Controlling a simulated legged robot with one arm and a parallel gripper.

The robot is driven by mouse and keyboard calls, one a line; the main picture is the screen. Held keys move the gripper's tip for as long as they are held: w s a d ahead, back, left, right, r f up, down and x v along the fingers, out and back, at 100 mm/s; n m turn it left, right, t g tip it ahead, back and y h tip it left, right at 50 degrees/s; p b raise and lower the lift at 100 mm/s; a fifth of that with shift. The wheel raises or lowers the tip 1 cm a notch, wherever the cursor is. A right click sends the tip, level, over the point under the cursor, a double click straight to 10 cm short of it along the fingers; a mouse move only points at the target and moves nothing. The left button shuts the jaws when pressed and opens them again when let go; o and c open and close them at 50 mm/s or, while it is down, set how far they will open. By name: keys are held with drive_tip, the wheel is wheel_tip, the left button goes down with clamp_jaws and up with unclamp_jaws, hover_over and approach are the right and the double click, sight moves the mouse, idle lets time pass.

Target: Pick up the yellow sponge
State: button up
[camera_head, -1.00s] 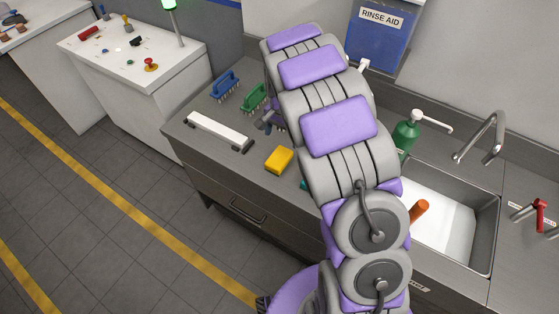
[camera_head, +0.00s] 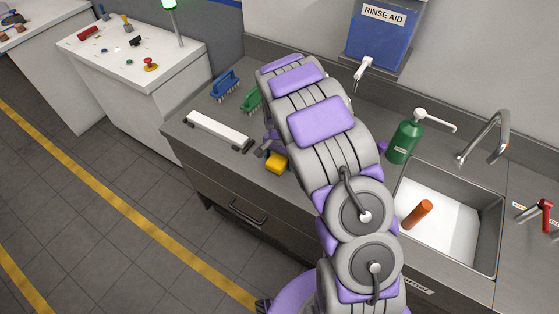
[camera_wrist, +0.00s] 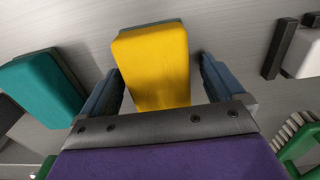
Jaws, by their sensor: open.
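The yellow sponge (camera_head: 277,163) lies on the grey counter, left of my arm in the head view and partly covered by my gripper (camera_head: 264,148). In the wrist view the yellow sponge (camera_wrist: 153,62) lies between the two fingers of my gripper (camera_wrist: 158,78). A gap shows on each side of it, wider on the right. The fingers are open and hold nothing. The sponge's near end is hidden behind the gripper's palm edge.
A teal sponge (camera_wrist: 42,88) lies left of the fingers. A white bar with dark ends (camera_head: 217,130), a green brush (camera_head: 251,99) and a blue brush (camera_head: 225,84) are nearby. A green soap bottle (camera_head: 404,142) and the sink (camera_head: 482,215) are on the right.

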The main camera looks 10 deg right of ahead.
sight(280, 157)
drive_tip(key=shift+r, duration=0.1)
drive_tip(key=shift+c, duration=0.4)
drive_tip(key=c, duration=0.9)
drive_tip(key=shift+c, duration=0.2)
wheel_tip(280, 157, up, 10)
drive_tip(key=shift+p, duration=0.7)
